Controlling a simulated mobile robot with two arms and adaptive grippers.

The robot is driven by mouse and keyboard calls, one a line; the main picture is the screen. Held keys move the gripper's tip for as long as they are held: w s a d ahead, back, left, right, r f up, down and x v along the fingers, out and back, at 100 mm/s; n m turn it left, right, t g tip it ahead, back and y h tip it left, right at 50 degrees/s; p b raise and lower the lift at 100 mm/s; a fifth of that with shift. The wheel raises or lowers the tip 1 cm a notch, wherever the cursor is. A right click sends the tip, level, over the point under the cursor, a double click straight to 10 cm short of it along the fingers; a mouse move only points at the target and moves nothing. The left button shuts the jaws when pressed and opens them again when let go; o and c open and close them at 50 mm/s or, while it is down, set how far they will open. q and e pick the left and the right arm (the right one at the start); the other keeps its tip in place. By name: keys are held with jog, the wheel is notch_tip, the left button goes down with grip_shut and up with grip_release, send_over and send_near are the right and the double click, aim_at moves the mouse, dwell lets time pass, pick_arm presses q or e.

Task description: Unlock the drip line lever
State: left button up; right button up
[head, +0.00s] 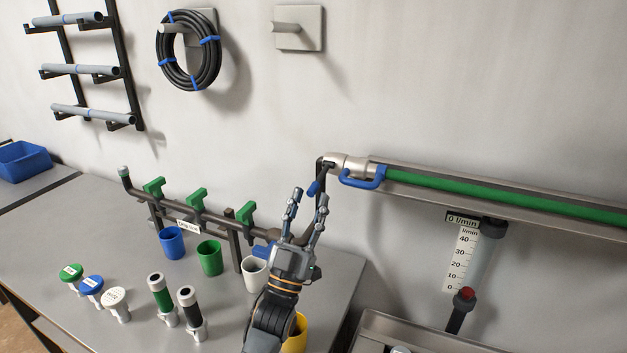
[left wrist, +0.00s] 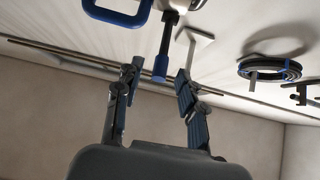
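A small dark lever with a blue tip (head: 314,187) hangs from the metal coupling (head: 345,163) at the left end of the green pipe. It also shows in the left wrist view (left wrist: 161,66), where its tip hangs between my two fingers, apart from both as far as I can tell. A blue loop handle (head: 365,180) sits beside it on the coupling. My left gripper (head: 308,198) is open and empty, fingers pointing up, just below the lever. A label that seems to read "Drip line" (head: 188,227) is on the manifold. My right gripper is not in view.
The manifold pipe (head: 221,227) has several green valve handles. Blue (head: 172,243), green (head: 209,258) and white (head: 254,274) cups stand before it. A yellow cup (head: 297,334) is partly hidden by my arm. A flow gauge (head: 468,256) hangs at the right.

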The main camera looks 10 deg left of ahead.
aim_at(313, 185)
pick_arm(q)
jog(key=shift+p+x, duration=0.35)
jog(key=shift+x, duration=1.35)
grip_shut()
